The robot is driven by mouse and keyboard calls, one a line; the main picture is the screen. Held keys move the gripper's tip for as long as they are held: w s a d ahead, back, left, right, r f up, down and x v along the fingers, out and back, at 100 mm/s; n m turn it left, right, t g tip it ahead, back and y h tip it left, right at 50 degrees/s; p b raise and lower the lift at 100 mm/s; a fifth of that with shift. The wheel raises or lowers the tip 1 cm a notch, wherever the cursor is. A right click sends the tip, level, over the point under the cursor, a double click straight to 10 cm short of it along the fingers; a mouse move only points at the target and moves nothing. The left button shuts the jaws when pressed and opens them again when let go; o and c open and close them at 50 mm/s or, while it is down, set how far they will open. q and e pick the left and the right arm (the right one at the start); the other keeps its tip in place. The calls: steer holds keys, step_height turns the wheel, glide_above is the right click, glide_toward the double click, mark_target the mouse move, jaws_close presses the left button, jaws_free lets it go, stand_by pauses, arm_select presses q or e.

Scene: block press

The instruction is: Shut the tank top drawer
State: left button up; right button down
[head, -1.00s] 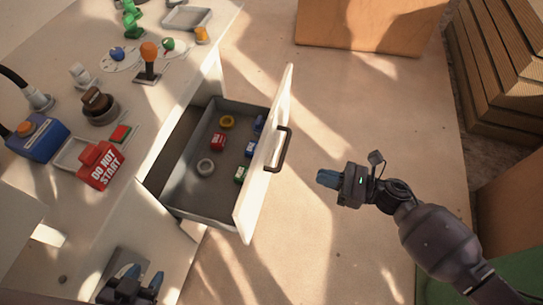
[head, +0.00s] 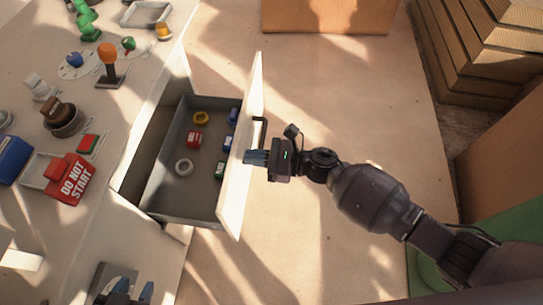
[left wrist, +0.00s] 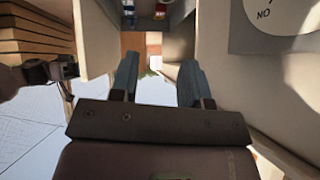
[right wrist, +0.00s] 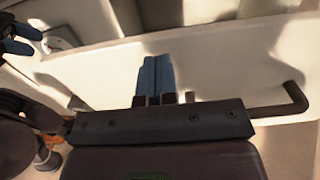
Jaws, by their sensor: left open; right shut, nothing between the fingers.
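The tank top drawer (head: 178,210) stands pulled out from the white cabinet, with several small items inside. Its white front panel (head: 241,150) faces my right arm, and its dark handle (head: 262,130) is partly hidden by my right gripper. My right gripper (head: 250,157) is shut and empty, its fingertips at or very near the outer face of the panel beside the handle. In the right wrist view the fingers (right wrist: 156,75) point at the panel, and the handle (right wrist: 292,100) shows to the right. My left gripper (head: 133,290) is open and empty near the cabinet, low in the head view.
The bench top carries a red DO NOT START block (head: 70,178), an orange-topped lever (head: 109,60), a blue box (head: 12,158) and other parts. Stacked boards (head: 490,60) stand at the upper right. The floor beyond the drawer front is clear.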

steer(key=shift+w+a, duration=0.2)
steer(key=shift+a, duration=0.55)
